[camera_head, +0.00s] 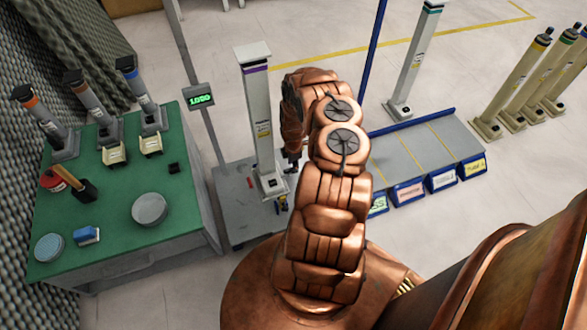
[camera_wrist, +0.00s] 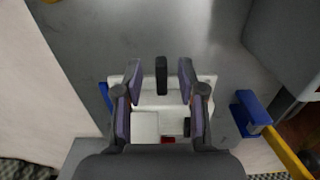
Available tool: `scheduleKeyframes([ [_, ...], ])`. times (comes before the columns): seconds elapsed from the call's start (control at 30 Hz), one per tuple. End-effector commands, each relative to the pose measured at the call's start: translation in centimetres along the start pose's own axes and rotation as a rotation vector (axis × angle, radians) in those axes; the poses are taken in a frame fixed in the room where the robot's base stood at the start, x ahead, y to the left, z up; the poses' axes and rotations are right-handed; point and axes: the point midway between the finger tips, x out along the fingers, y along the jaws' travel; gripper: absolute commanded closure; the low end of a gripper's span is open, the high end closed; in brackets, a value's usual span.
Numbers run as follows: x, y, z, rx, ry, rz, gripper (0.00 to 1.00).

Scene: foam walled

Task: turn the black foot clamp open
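In the wrist view, a black foot clamp (camera_wrist: 162,76) stands up like a short bar at the far edge of a pale base plate (camera_wrist: 146,125). My gripper (camera_wrist: 158,74) is open, with one purple-padded finger on each side of the clamp. Gaps show between the clamp and both fingers. In the head view, a pale column (camera_head: 258,115) with a purple band stands on a grey platform (camera_head: 236,205). My gripper (camera_head: 291,155) is beside the column's lower right side, largely hidden by my arm. I cannot make out the clamp there.
A blue and yellow bar (camera_wrist: 256,112) lies right of the plate in the wrist view. A green table (camera_head: 185,195) with tools and several small columns stands left. A post with a display (camera_head: 199,98) rises beside the platform. Blue bins (camera_head: 408,192) line a grey platform at right.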

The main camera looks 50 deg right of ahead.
Motion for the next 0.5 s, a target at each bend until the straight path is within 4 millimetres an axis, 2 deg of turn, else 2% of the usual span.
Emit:
scheduleKeyframes([
  [0.03,0.72,-0.07,-0.04,0.0,0.001,-0.001,0.6],
  [0.13,1.26,-0.14,0.03,0.002,0.001,-0.002,0.6],
  [0.47,1.39,-0.16,0.17,0.004,0.0,-0.002,0.6],
  [0.5,1.38,-0.15,0.18,0.004,0.0,-0.002,0.65],
])
